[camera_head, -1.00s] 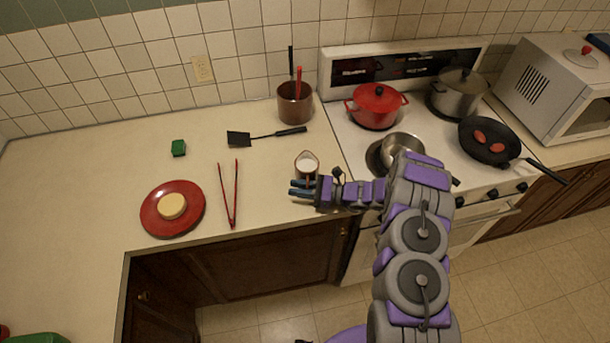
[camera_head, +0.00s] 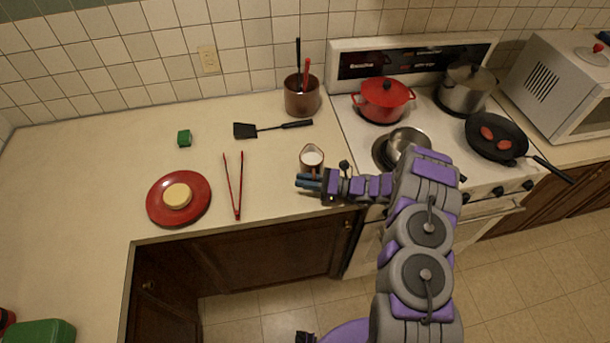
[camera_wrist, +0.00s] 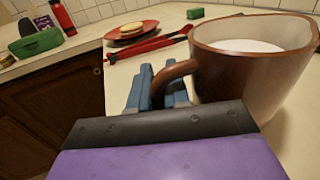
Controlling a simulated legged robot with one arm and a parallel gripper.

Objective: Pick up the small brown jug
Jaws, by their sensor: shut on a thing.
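The small brown jug (camera_head: 312,157) has white contents and stands upright at the counter's front edge, left of the stove. In the wrist view the jug (camera_wrist: 245,75) fills the right side, with its handle (camera_wrist: 178,72) toward the blue fingers. My gripper (camera_head: 308,182) is at the jug's near side. In the wrist view my gripper (camera_wrist: 160,90) is shut on the jug's handle, with a finger on either side of it. I cannot tell whether the jug's base touches the counter.
Red tongs (camera_head: 235,185) and a red plate (camera_head: 160,205) with a round yellowish item lie left of the jug. A black spatula (camera_head: 270,129) and a brown utensil pot (camera_head: 301,98) are behind. A steel pan (camera_head: 407,142) sits on the stove to the right.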

